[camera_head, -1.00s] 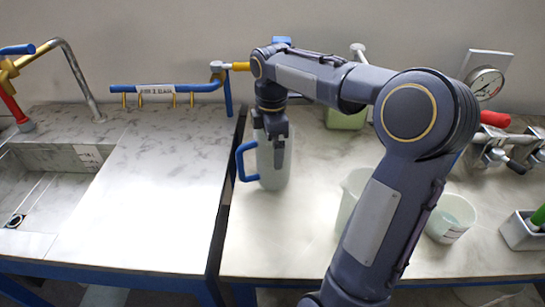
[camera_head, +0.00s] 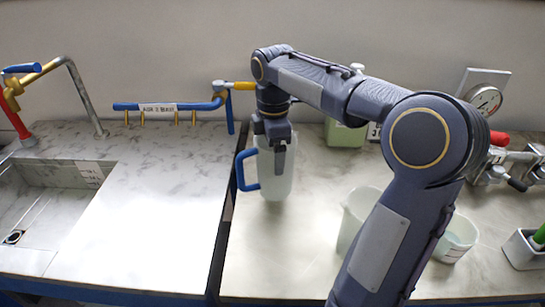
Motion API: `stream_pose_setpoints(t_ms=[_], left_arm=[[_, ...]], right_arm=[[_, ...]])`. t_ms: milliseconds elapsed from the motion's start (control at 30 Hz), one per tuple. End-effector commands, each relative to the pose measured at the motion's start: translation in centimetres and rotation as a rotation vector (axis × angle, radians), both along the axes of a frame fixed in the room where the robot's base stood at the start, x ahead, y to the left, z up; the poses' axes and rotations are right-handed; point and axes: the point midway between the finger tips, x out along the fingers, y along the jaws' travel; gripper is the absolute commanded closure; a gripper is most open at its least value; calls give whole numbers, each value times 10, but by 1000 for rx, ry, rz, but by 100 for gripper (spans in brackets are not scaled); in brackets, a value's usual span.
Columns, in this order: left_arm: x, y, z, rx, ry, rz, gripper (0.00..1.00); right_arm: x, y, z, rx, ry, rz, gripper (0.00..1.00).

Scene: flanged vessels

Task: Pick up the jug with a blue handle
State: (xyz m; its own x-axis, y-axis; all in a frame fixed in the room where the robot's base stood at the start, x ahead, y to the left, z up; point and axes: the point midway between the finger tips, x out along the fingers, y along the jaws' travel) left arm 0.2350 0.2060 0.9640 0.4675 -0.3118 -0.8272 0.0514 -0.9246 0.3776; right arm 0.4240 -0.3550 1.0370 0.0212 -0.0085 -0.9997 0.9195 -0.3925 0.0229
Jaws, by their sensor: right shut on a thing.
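The jug (camera_head: 267,181) is whitish and translucent, with a blue handle (camera_head: 246,170) on its left side. It is upright at the left part of the right-hand worktop. My right gripper (camera_head: 279,160) points down over the jug and is shut on it near its top. The gripper and wrist hide the jug's rim. I cannot tell whether the jug's base touches the worktop. My left gripper is not in view.
A white beaker (camera_head: 357,212) and a white cup (camera_head: 457,236) stand right of the jug, partly behind my arm. A green container (camera_head: 345,134) stands at the back. A sink (camera_head: 45,200) is at the left, with a tap (camera_head: 83,95). The left worktop (camera_head: 150,215) is clear.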

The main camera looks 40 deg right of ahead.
Motion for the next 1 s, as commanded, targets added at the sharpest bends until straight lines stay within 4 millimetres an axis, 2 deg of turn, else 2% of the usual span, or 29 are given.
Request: stream_pose_setpoints(t_ms=[100,267,400,600,800,1000], left_arm=[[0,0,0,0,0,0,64],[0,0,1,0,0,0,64],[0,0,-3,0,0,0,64],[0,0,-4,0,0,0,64],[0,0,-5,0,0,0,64],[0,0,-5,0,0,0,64]], right_arm=[[-17,9,24,-2,-6,1,44],[-42,23,53,-1,-5,2,44],[-68,37,65,-1,-6,2,44],[-96,52,79,0,-3,2,44],[-111,60,86,-1,-2,0,44],[-115,62,88,-1,0,1,44]])
